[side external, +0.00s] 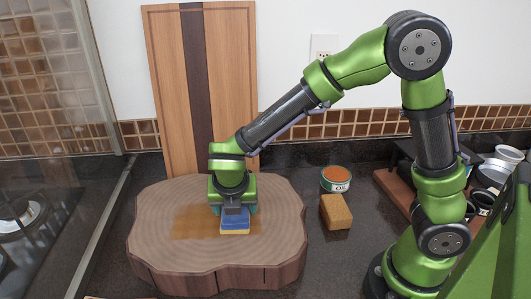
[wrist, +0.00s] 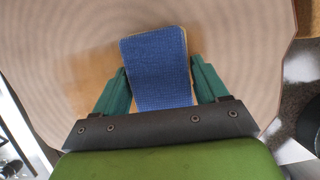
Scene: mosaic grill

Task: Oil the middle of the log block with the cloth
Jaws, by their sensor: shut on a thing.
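The log block (side external: 155,250) is a wide, pale wooden slab with ring grain and a bark edge, lying on the dark counter. A darker, orange-brown oiled patch (side external: 190,221) marks the middle of its top; it also shows in the wrist view (wrist: 90,92). My gripper (side external: 235,212) points down over the right part of this patch. It is shut on the blue cloth (wrist: 157,65), a folded pad with a yellowish underside, between the teal fingers. The cloth (side external: 235,222) is at the block's top and seems to touch it; the contact itself is hidden.
An open oil tin (side external: 336,180) and a tan sponge-like block (side external: 335,212) stand right of the log block. A tall striped board (side external: 165,90) leans on the wall behind. A wooden tray (side external: 395,188) with jars is at right, a stove (side external: 18,220) at far left.

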